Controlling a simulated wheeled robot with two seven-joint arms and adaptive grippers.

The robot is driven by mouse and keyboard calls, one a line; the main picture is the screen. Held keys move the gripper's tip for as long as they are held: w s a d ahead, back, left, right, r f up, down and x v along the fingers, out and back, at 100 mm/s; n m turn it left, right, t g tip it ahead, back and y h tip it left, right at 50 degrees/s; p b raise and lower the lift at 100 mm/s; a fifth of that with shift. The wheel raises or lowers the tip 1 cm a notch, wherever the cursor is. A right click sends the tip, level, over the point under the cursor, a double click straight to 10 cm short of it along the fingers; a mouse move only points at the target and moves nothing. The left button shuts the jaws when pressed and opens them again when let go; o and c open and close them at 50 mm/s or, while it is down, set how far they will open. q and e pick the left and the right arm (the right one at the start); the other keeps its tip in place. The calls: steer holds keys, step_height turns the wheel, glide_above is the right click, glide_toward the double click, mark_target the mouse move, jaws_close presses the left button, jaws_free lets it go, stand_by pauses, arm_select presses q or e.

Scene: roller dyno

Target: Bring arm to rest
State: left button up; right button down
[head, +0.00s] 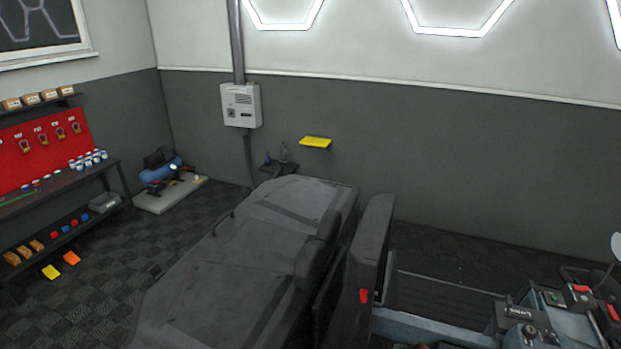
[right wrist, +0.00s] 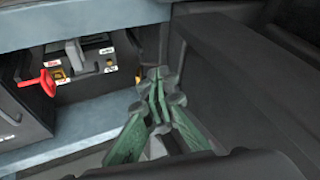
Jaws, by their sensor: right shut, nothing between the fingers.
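My right gripper (right wrist: 158,82) shows in the right wrist view, with its green fingers closed together and nothing between them. Its tips point up the picture, beside a dark grey panel (right wrist: 225,90) on the right. I cannot tell whether it touches that panel. A red handle (right wrist: 42,83) on a dark box stands left of the fingers. A grey lever (right wrist: 75,55) on a labelled black plate is behind it. Neither of my grippers shows in the head view.
A large dark grey vehicle-like body (head: 250,240) fills the middle of the head view, with an upright dark panel (head: 372,245) at its right. A control console (head: 550,315) is at lower right. Shelves (head: 70,185) line the left wall. Checkered floor (head: 100,290) lies open between.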

steer(key=s+a+n, duration=0.2)
steer(key=s+a, duration=0.2)
steer(key=s, duration=0.5)
steer(key=s+a+n, duration=0.1)
steer(key=s+a, duration=0.2)
steer(key=s, duration=0.5)
steer(key=s+d+r+g+h, duration=0.15)
steer(key=s+d+r, duration=0.25)
steer(key=s+d, duration=0.5)
steer(key=s+d+r+g+h, duration=0.15)
steer(key=s+d+r, duration=0.3)
steer(key=s, duration=0.75)
step_height(320, 180, down, 42)
steer(key=s+a+b, duration=0.1)
steer(key=b, duration=1.2)
steer(key=shift+n+g, duration=0.3)
steer(key=shift+g, duration=0.6)
steer(key=s+f+b, duration=0.3)
steer(key=s+f, duration=0.3)
steer(key=f, duration=0.4)
steer(key=s+f+b, duration=0.4)
steer(key=s+f, duration=0.3)
steer(key=f, duration=0.2)
steer(key=s+f+b, duration=0.4)
steer(key=s+f, duration=0.2)
steer(key=f, duration=0.4)
steer(key=shift+s+a+f, duration=0.15)
steer(key=shift+s+f, duration=0.25)
steer(key=shift+s, duration=0.25)
